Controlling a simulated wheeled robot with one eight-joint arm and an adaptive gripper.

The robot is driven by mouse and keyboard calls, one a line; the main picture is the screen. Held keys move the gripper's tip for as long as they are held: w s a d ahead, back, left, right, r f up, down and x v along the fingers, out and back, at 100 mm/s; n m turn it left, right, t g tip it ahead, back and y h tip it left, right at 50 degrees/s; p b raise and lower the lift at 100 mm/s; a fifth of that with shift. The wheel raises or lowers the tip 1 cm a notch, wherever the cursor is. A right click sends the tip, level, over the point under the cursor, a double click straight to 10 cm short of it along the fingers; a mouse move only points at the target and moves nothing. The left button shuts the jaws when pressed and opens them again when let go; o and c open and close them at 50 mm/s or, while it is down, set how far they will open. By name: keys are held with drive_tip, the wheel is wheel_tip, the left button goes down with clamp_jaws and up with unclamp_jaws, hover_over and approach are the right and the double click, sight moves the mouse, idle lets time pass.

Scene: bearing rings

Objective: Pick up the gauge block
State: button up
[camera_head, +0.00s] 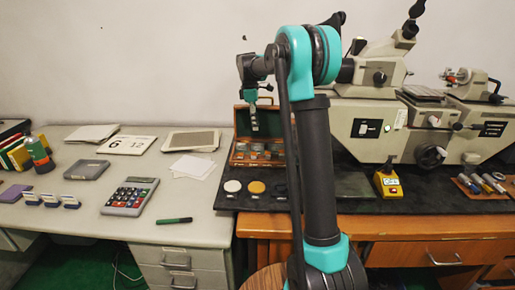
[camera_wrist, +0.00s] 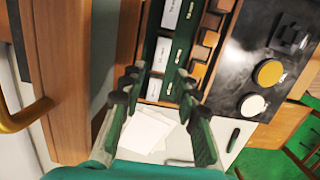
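An open wooden case (camera_head: 236,153) stands on the dark mat with its lid raised; several small blocks (camera_head: 256,148) sit in its tray. Which one is the gauge block I cannot tell. My gripper (camera_head: 253,100) hangs in front of the raised lid, above the tray. In the wrist view my gripper (camera_wrist: 158,80) is open, its two fingers apart, with nothing visibly clasped. Between and beyond the fingers lie a dark green panel with white labelled rectangles (camera_wrist: 161,52) and the case's wooden compartments (camera_wrist: 209,38).
White disc (camera_head: 233,186) and yellow disc (camera_head: 256,187) lie in front of the case. A large measuring machine (camera_head: 375,115) and a yellow box (camera_head: 388,184) stand right. A calculator (camera_head: 130,197), green pen (camera_head: 174,221) and papers (camera_head: 193,166) lie left on the grey desk.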

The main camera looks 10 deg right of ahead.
sight(258, 147)
drive_tip(key=f, duration=1)
drive_tip(key=shift+s+d, duration=0.25)
drive_tip(key=shift+d, duration=0.15)
drive_tip(key=shift+r, duration=0.1)
clamp_jaws()
